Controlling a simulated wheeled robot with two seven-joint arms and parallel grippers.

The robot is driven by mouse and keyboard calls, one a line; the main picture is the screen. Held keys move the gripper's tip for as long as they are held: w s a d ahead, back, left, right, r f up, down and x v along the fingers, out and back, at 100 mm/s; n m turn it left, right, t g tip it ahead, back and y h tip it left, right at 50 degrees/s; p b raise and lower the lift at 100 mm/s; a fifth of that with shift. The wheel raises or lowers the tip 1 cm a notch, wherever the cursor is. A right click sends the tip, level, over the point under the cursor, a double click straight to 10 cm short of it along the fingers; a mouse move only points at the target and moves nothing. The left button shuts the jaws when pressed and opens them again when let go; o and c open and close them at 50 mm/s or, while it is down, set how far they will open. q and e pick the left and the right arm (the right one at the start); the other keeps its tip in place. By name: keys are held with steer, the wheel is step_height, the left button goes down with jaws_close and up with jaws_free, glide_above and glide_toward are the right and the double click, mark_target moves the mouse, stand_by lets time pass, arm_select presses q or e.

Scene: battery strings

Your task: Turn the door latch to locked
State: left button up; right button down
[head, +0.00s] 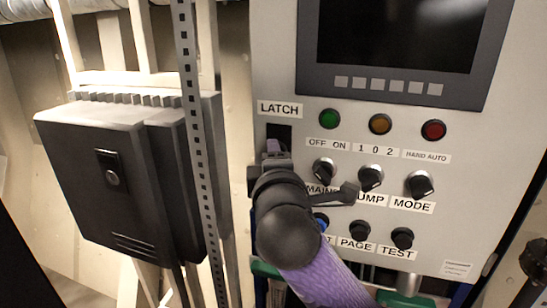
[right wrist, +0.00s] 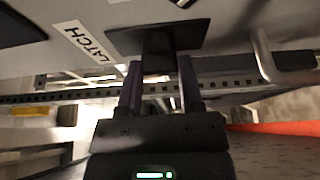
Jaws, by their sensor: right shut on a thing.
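The door latch is a black plate (head: 279,131) with a dark handle, below the LATCH label (head: 280,109) on the grey panel door. In the right wrist view the latch plate (right wrist: 158,37) and its short handle (right wrist: 158,62) show up close. My right gripper (head: 274,149) is at the latch, and my forearm comes up from below. In the right wrist view my right gripper (right wrist: 158,80) has its two purple fingers on either side of the handle, shut on it. The head view hides most of the handle behind my gripper. My left gripper is not in view.
Right of the latch are green, amber and red lamps (head: 380,124), with rotary knobs (head: 371,178) and buttons (head: 402,238) below. A screen (head: 399,40) is above. A dark box (head: 118,180) and a perforated rail (head: 196,130) stand left. A metal handle (right wrist: 266,57) shows in the wrist view.

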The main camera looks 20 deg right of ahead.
stand_by(0.4)
steer(key=shift+c, duration=1.2)
jaws_free()
